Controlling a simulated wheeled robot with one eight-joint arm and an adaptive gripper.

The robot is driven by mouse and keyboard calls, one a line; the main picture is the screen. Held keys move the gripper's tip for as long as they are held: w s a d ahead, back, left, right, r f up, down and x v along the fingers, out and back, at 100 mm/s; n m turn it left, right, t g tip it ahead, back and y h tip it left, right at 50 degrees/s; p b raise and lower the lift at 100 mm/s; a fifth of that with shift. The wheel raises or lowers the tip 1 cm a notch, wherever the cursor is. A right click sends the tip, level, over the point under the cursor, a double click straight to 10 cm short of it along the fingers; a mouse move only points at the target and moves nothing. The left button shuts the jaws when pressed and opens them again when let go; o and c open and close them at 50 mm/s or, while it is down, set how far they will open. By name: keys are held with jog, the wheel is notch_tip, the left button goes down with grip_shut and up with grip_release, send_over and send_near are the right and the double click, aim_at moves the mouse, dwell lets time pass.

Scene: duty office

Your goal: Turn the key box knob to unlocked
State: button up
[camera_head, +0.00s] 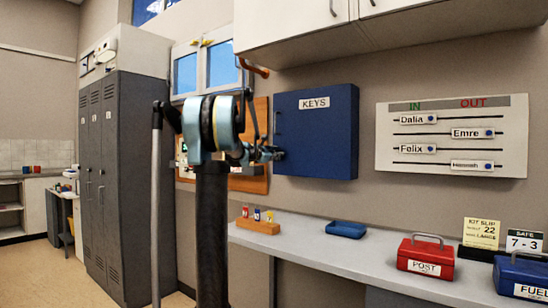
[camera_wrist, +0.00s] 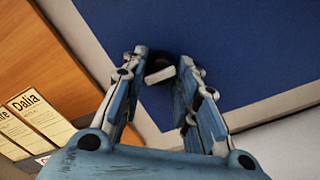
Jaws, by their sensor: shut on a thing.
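The blue key box (camera_head: 325,130) labelled KEYS hangs on the wall, its door closed. It fills much of the wrist view as a blue panel (camera_wrist: 245,50). Its dark round knob (camera_wrist: 160,68), with a pale bar across it, sits near the edge of the door. My gripper (camera_wrist: 165,80) has its two fingers on either side of the knob and is shut on it. In the head view my gripper (camera_head: 272,154) reaches the lower left part of the box. The head view does not show the knob clearly.
A wooden board (camera_head: 248,184) with name cards is left of the box. An IN/OUT board (camera_head: 452,134) hangs to the right. The counter (camera_head: 330,252) below holds a blue tray (camera_head: 346,229), a red POST box (camera_head: 425,257) and a wooden key block (camera_head: 257,226). White cupboards (camera_head: 300,25) hang above.

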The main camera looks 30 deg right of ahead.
jog(key=shift+m, duration=9)
jog(key=o, duration=1.1)
jog(key=shift+f, duration=0.15)
jog(key=shift+c, duration=0.2)
